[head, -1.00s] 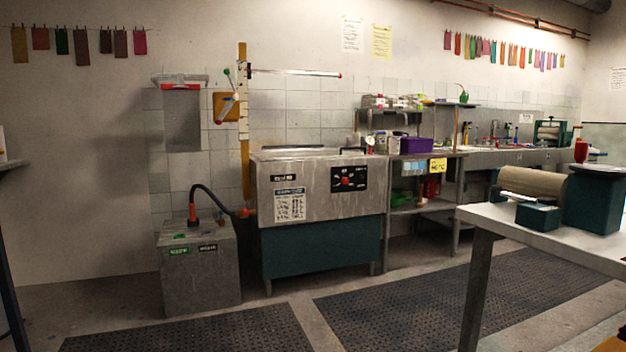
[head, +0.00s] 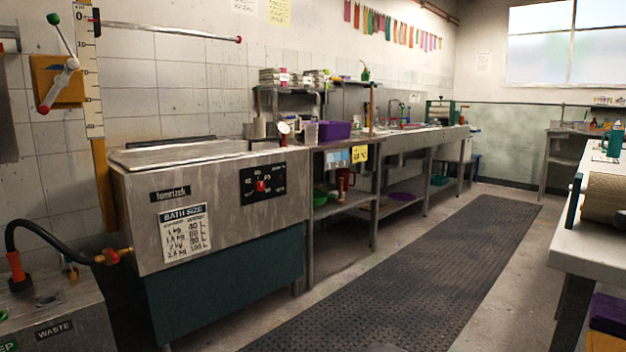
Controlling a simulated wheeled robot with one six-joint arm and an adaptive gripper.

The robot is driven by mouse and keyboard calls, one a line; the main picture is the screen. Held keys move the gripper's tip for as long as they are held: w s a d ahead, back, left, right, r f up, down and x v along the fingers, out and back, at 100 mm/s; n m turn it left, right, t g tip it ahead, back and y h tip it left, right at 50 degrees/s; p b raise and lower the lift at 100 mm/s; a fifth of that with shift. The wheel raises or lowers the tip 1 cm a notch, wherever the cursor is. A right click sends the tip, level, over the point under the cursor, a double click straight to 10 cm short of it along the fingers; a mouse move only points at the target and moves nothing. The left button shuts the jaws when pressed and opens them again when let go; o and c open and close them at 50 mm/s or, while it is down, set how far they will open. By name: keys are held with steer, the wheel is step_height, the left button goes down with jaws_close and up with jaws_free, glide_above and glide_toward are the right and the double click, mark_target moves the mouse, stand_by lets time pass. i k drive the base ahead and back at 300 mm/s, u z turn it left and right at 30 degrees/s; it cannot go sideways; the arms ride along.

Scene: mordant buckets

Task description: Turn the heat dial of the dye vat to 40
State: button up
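The dye vat (head: 216,248) is a steel box with a dark green lower panel and a closed-looking lid, at the left of the head view. Its heat dial (head: 261,186) is a small red knob on a black plate with white markings on the vat's front face. The numbers and the knob's pointing are too small to read surely. A bath size label (head: 184,232) is on the same front, left of the dial. My gripper is not in view.
A steel bench with shelves (head: 345,200) runs along the wall to the right of the vat. A dark rubber mat (head: 420,260) covers open floor in front. A white-topped table (head: 585,245) stands at the right. A waste box (head: 60,315) with a hose is at the lower left.

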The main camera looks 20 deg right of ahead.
mark_target(260, 186)
steer(key=z, duration=0.4)
steer(key=i, duration=0.65)
steer(key=z, duration=0.8)
steer(key=i, duration=0.65)
steer(key=u, duration=0.55)
steer(key=i, duration=0.75)
steer(key=u, duration=0.85)
